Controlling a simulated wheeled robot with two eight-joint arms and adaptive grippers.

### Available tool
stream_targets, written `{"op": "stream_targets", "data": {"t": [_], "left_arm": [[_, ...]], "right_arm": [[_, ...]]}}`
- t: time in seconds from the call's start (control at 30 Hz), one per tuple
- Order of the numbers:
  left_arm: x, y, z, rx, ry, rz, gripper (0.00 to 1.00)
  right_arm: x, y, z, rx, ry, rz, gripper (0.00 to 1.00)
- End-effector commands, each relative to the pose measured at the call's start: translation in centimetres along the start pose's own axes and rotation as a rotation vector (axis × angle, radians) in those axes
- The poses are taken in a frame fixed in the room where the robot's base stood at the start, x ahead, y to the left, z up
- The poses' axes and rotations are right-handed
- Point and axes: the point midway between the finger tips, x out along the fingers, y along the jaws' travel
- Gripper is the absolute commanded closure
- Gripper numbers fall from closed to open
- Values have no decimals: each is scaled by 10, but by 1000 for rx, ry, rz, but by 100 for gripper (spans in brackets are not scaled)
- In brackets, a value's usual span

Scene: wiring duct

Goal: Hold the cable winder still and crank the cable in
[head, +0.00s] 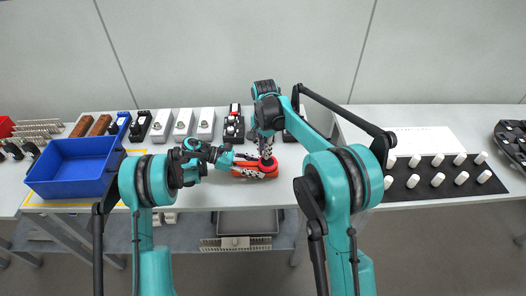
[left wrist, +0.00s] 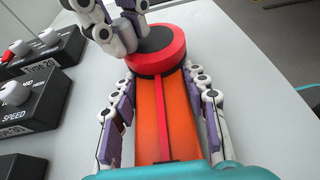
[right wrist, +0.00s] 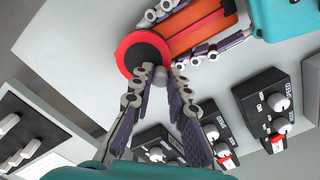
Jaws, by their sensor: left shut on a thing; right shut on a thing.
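My right gripper (head: 267,160) comes down from above onto the disc end. In the right wrist view its fingers (right wrist: 172,76) close at a small grey knob (right wrist: 182,70) by the edge of the red disc (right wrist: 140,50). The cable cannot be made out.
Black boxes with white knobs (left wrist: 55,40) stand beside the winder. A blue bin (head: 75,165) is at the left, with grey switch boxes (head: 183,124) along the back. A dark mat with several white cylinders (head: 437,180) lies at the right.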

Motion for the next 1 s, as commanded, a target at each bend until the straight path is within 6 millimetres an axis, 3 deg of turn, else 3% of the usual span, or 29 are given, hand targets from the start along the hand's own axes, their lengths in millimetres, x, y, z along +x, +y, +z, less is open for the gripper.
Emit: {"op": "stream_targets", "data": {"t": [1.0], "left_arm": [[0,0,0,0,2,-1,93]], "right_arm": [[0,16,-16,966,0,-1,100]]}}
